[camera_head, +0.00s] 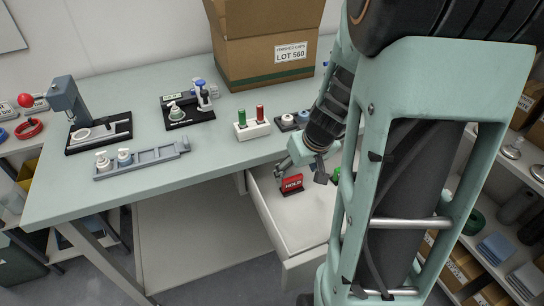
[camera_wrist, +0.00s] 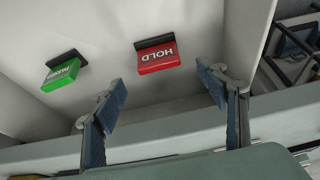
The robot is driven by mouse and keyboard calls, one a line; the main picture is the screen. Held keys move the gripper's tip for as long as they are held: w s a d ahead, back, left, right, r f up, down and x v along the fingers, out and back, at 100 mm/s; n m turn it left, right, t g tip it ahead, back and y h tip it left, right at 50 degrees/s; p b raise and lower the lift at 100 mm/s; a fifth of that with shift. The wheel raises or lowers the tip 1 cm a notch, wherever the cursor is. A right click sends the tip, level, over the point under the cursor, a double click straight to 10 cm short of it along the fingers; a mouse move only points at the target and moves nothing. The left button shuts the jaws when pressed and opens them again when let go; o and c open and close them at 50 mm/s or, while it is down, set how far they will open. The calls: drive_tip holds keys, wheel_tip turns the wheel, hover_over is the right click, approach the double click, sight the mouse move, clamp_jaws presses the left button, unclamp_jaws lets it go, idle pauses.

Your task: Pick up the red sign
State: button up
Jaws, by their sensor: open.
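The red sign (camera_head: 292,184), marked HOLD, stands in the open white drawer under the table. In the wrist view the red sign (camera_wrist: 158,57) is near the top middle, on a dark base, with its text upside down. My gripper (camera_head: 300,168) is over the drawer, close to the sign. In the wrist view my gripper (camera_wrist: 165,88) is open, with its two fingers on either side below the sign and nothing between them. The sign appears ahead of the fingertips and apart from them.
A green sign (camera_wrist: 61,75) stands left of the red one in the wrist view. The drawer walls (camera_head: 266,215) surround both. The table (camera_head: 215,150) holds a press (camera_head: 70,100), a grey rail (camera_head: 143,160), a white block with green and red pegs (camera_head: 252,130) and a cardboard box (camera_head: 265,55).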

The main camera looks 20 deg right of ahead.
sight(294, 179)
drive_tip(key=b+x, duration=0.2)
drive_tip(key=x, duration=0.5)
drive_tip(key=shift+s+f, duration=0.15)
drive_tip(key=shift+f, duration=0.05)
drive_tip(key=c, duration=1.3)
drive_tip(key=shift+o, duration=0.2)
drive_tip(key=shift+r, duration=0.15)
